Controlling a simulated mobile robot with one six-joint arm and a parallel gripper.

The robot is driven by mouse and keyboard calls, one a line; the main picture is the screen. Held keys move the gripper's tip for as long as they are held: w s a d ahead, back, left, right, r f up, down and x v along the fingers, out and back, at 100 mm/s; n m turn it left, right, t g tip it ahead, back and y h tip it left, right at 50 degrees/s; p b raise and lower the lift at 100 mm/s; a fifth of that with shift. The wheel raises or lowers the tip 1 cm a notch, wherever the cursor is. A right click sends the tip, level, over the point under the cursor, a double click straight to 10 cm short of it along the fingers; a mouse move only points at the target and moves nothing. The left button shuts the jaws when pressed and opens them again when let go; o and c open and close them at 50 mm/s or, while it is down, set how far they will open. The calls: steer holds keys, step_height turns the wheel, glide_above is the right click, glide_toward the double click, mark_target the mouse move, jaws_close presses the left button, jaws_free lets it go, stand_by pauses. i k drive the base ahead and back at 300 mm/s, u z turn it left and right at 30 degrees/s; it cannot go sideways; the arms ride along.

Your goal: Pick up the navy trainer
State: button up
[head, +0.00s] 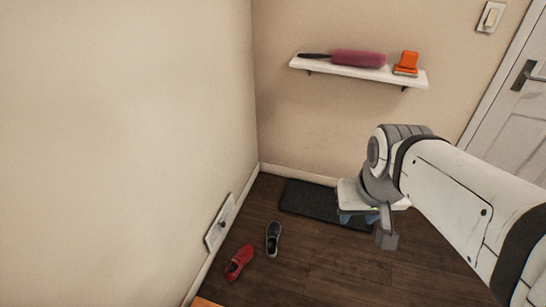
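A dark navy-grey shoe (273,239), which looks like the navy trainer, lies on the wooden floor near the left wall, its opening facing up. My gripper (372,231) hangs from the arm at the right, well to the right of this shoe and in front of the dark mat in the picture. One grey finger shows plainly; the rest is turned away or hidden. Small blue patches (346,218) show just under the gripper body. I cannot tell what they belong to or whether the gripper holds anything.
A red shoe (239,262) lies close left of the dark shoe. A dark mat (305,200) lies by the back wall. A door (515,110) is at right. Floor between shoes and gripper is clear.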

mark_target(273, 232)
steer(key=u, duration=0.05)
steer(key=i, duration=1.2)
steer(key=u, duration=0.1)
